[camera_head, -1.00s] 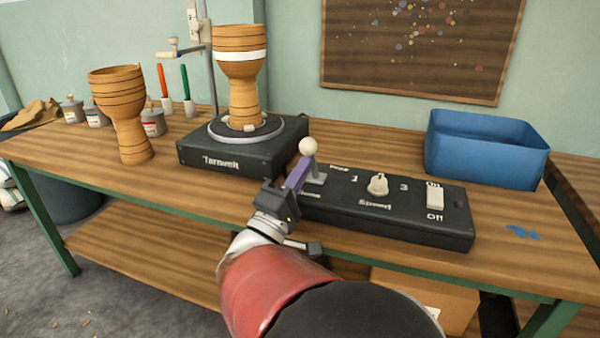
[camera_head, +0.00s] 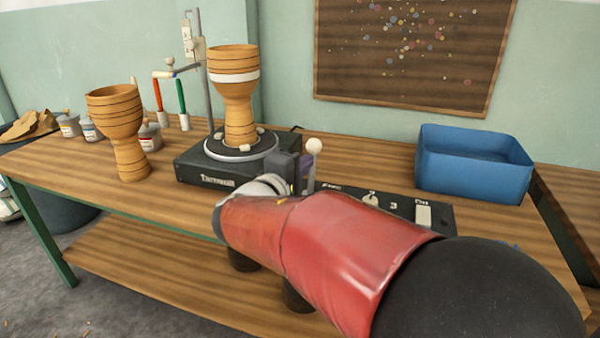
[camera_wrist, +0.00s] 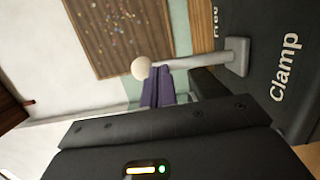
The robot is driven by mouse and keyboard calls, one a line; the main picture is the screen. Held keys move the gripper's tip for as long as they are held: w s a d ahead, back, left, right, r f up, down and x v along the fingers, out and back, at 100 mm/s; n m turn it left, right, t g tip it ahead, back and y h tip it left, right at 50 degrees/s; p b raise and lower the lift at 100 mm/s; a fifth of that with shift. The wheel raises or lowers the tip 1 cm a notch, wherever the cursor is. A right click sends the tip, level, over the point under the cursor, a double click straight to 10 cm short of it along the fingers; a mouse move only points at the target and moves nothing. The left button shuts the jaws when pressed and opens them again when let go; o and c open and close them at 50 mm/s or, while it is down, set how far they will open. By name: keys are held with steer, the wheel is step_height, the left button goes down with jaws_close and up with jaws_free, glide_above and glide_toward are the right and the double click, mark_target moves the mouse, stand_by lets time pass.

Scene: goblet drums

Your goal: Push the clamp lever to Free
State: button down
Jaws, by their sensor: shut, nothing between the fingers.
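The clamp lever, with a pale ball knob (camera_head: 314,145), stands up at the left end of the black control panel (camera_head: 405,206). In the wrist view its knob (camera_wrist: 140,68) and grey shaft (camera_wrist: 190,62) rise from a small plate beside the word "Clamp"; "Free" is partly cut off at the top edge. My gripper (camera_head: 305,162) has purple fingers, shut and empty, just left of the lever shaft in the head view. In the wrist view the fingers (camera_wrist: 158,88) are close beside the shaft, near the knob. I cannot tell whether they touch it.
The turntable (camera_head: 225,172) bears a wooden goblet (camera_head: 238,90) left of my gripper. Another goblet (camera_head: 122,130) stands farther left. A blue bin (camera_head: 475,165) is at right. My arm hides much of the panel's front.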

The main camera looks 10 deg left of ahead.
steer(key=shift+w+d+r, duration=0.1)
steer(key=shift+w, duration=0.65)
steer(key=shift+w+g, duration=0.4)
steer(key=shift+g, duration=0.3)
steer(key=shift+w+b, duration=0.35)
steer(key=shift+w, duration=0.05)
steer(key=shift+w+d, duration=0.1)
steer(key=shift+r, duration=0.15)
